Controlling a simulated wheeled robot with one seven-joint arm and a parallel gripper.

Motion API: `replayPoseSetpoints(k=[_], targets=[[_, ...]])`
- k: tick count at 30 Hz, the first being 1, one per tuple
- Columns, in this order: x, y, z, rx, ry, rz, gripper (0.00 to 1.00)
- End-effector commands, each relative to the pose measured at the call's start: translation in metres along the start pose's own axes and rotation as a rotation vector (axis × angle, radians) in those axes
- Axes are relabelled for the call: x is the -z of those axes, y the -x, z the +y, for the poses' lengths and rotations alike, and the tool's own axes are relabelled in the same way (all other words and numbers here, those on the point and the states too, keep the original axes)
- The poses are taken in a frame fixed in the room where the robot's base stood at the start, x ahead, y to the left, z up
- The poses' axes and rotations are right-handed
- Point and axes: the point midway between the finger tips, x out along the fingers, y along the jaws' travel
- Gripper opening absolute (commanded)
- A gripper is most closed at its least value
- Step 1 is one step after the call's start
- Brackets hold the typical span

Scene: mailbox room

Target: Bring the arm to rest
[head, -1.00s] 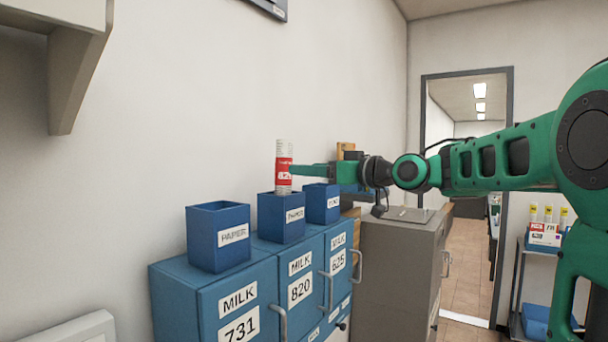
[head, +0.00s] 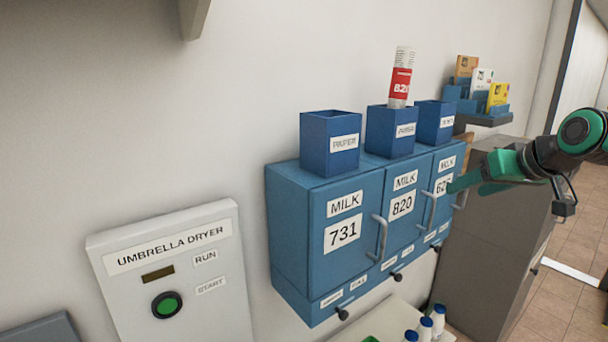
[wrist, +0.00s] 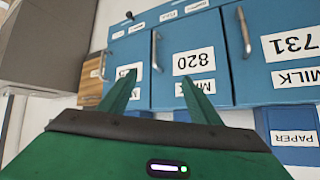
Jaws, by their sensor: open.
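My green arm reaches in from the right in the head view, with my gripper (head: 468,184) in front of the blue milk cabinet (head: 290,215) near its right-hand doors. In the wrist view my gripper (wrist: 160,92) is open, its two green fingers apart with nothing between them. The picture there is upside down and shows the 820 door (wrist: 190,65) beyond the fingers. A white roll with a red 820 label (head: 401,80) stands upright in the middle blue paper box (head: 391,132) on the cabinet top.
Another blue box (head: 330,145) stands left on the cabinet. An umbrella dryer (head: 180,275) is at lower left. A grey cabinet (head: 490,230) stands right, below a shelf with small boxes (head: 483,120). Door handles (head: 381,238) stick out. Bottles (head: 432,322) stand below.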

Motion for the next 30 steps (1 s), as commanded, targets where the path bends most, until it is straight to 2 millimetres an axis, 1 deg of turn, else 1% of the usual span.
replayPoseSetpoints(k=[1,2,3,5,6,8,9,11,12,15,18,21,24,28,29,30], targets=[[-0.031,0.004,0.008,-0.035,-0.04,-0.072,0.58],[-0.051,0.007,0.013,-0.056,-0.065,-0.119,0.58],[-0.075,0.012,0.019,-0.084,-0.098,-0.178,0.58],[-0.113,0.021,0.027,-0.126,-0.153,-0.267,0.58],[-0.138,0.028,0.031,-0.153,-0.19,-0.325,0.58],[-0.175,0.041,0.035,-0.193,-0.247,-0.412,0.58],[-0.199,0.051,0.037,-0.219,-0.286,-0.468,0.58],[-0.232,0.066,0.038,-0.254,-0.343,-0.548,0.58],[-0.253,0.075,0.038,-0.276,-0.379,-0.597,0.58],[-0.294,0.098,0.036,-0.322,-0.458,-0.701,0.58],[-0.321,0.115,0.032,-0.354,-0.515,-0.77,0.58],[-0.335,0.124,0.029,-0.371,-0.545,-0.807,0.58],[-0.339,0.127,0.029,-0.376,-0.554,-0.818,0.58],[-0.338,0.127,0.029,-0.376,-0.554,-0.817,0.58],[-0.338,0.127,0.029,-0.376,-0.554,-0.817,0.51],[-0.338,0.126,0.029,-0.376,-0.554,-0.817,0.41]])
